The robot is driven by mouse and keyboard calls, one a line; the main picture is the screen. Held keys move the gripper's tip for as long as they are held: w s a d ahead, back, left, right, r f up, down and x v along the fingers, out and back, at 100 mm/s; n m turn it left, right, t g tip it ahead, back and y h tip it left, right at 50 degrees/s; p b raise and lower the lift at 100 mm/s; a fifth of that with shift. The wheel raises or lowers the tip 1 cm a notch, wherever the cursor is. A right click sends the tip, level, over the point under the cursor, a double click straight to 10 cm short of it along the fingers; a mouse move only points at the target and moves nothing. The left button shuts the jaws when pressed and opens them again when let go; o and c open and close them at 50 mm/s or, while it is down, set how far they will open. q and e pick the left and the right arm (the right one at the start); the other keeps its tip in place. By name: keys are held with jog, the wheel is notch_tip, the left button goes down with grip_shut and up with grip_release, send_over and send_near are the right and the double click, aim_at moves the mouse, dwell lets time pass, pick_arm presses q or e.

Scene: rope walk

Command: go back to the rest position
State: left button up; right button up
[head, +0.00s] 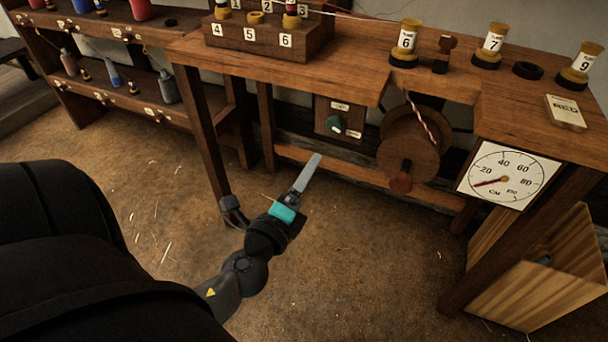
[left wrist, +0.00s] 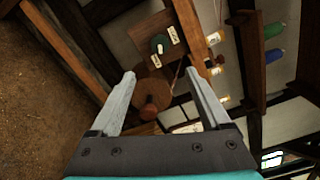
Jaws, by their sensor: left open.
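My left gripper (head: 313,165) reaches up from the lower middle of the head view, in front of the bench and below its top. Seen nearly edge-on there, its grey fingers overlap. In the left wrist view the two fingers of the left gripper (left wrist: 160,74) stand wide apart with nothing held between them. Beyond them show the wooden reel and the box with a green knob. My right gripper is in neither view.
The wooden bench (head: 345,69) carries numbered spools. Below it are a knob box (head: 336,122), a wooden reel (head: 408,157) and a dial (head: 508,175). A wooden crate (head: 554,285) stands at lower right. A shelf (head: 120,63) is at upper left. The floor (head: 345,260) is mostly clear.

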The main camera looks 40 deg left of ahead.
pick_arm(q)
jog(key=shift+s, duration=0.2)
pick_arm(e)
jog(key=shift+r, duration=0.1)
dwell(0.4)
